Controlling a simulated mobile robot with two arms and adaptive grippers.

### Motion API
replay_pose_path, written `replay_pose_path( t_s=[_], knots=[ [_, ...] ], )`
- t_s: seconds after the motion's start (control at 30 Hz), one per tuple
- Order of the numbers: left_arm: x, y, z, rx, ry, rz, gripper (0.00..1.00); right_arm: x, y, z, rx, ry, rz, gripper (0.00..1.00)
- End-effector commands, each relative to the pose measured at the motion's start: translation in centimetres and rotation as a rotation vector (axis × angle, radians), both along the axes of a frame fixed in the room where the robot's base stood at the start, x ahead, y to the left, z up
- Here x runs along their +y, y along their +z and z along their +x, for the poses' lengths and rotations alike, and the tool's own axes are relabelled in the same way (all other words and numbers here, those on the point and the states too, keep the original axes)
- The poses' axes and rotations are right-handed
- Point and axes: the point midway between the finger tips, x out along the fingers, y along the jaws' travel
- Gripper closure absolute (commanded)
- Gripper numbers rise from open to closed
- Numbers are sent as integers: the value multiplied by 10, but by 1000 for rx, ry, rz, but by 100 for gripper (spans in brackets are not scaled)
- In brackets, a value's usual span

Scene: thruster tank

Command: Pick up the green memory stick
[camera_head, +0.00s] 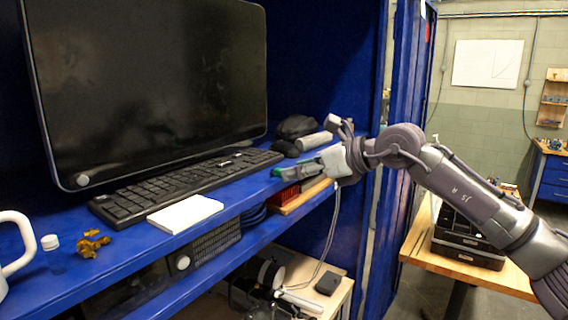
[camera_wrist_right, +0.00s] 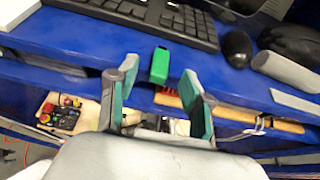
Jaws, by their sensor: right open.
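The green memory stick (camera_wrist_right: 160,64) lies at the front edge of the blue shelf, in front of the keyboard, in the right wrist view. My right gripper (camera_wrist_right: 158,76) is open, its two fingers on either side of the stick in that view and apart from it. In the head view my right gripper (camera_head: 298,171) reaches in from the right to the shelf edge. There I cannot clearly tell the stick from the green finger pads. My left gripper is not in view.
A black keyboard (camera_head: 185,184) lies behind the stick, below a large monitor (camera_head: 150,90). A black mouse (camera_wrist_right: 238,48) and a grey cylinder (camera_wrist_right: 290,71) are to the right. A white pad (camera_head: 186,213) lies left. Below is a lower shelf with a wooden board (camera_head: 305,196).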

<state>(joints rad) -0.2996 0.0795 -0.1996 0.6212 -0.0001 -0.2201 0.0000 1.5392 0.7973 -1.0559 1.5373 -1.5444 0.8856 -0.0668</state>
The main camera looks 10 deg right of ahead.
Motion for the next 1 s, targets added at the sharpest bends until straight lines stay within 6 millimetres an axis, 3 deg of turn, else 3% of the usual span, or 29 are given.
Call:
replay_pose_path(
  t_s=[0.27, 0.57, 1.0],
  knots=[
    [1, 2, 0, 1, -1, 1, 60, 4, -4, 4, 1, 0, 1, 50],
    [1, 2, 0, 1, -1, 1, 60, 3, -3, 4, 1, 0, 1, 95],
    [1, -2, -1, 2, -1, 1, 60, 3, 2, 4, -2, -1, 1, 96]
  ],
)
